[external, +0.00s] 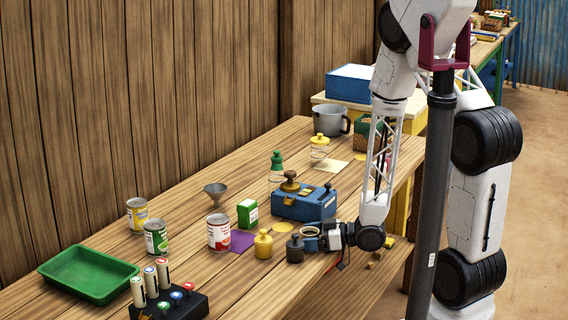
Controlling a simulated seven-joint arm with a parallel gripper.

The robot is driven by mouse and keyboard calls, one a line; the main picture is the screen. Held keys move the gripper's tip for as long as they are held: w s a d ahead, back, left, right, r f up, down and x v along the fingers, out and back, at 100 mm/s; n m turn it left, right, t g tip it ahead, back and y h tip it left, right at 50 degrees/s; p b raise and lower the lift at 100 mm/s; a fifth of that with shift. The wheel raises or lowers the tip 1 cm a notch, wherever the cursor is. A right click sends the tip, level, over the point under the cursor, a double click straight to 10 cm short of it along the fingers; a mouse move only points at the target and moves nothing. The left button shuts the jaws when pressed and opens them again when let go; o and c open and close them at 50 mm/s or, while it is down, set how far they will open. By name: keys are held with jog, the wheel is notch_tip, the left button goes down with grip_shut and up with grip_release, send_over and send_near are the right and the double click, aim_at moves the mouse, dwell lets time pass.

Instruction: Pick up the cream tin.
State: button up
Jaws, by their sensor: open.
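My gripper (318,236) is low over the front edge of the wooden table, pointing left, with its jaws open. A small round item with a cream-tan top and a dark rim (310,231) is at its fingertips; it may be the cream tin, but the fingers partly hide it. I cannot tell whether they touch it. Farther left stand three upright labelled tins: one with a red and white label (218,232), one green and white (156,238) and one yellow (137,216).
A dark grey weight (295,248) and a yellow weight (263,244) stand close left of my gripper. A blue balance box (304,203) is just behind. A green tray (88,274) and a black rack (168,304) are at front left. The table's front edge is near.

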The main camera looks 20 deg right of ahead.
dwell(0.4)
jog(key=c, duration=1)
jog(key=shift+r, duration=0.2)
jog(key=shift+r, duration=0.15)
jog(key=f+v, duration=0.2)
jog(key=v, duration=1.3)
jog(key=f+v, duration=0.3)
jog(key=v, duration=1.3)
jog(key=shift+s+d, duration=0.4)
jog(key=shift+d, duration=0.2)
